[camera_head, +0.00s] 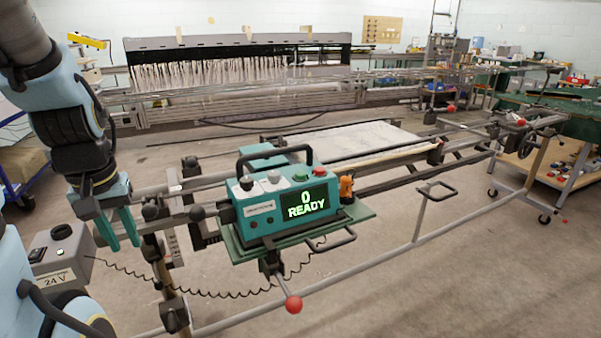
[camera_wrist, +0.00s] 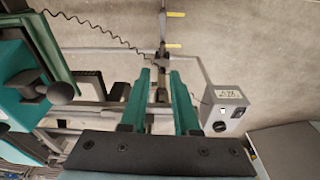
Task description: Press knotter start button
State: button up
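The knotter (camera_head: 262,212) is a teal box with a black carrying handle, sitting on a green plate on the frame rail. Its display (camera_head: 306,203) reads "0 READY" in green. On its top are a green button (camera_head: 300,177), a red button (camera_head: 319,170) and grey-white knobs. My gripper (camera_head: 120,246) points down to the left of the knotter, clear of the buttons. Its two teal fingers are apart with nothing between them, as the wrist view (camera_wrist: 160,75) also shows. Part of a teal housing with a black knob shows at that view's left edge; no button is clear there.
A grey 24 V box (camera_head: 62,258) stands at left below my gripper, with a coiled cable (camera_head: 200,292) running toward the knotter. Rails, black knobs and a red ball knob (camera_head: 293,304) surround the knotter. The space above its buttons looks clear except for the handle.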

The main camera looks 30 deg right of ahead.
grip_shut()
dwell(1.2)
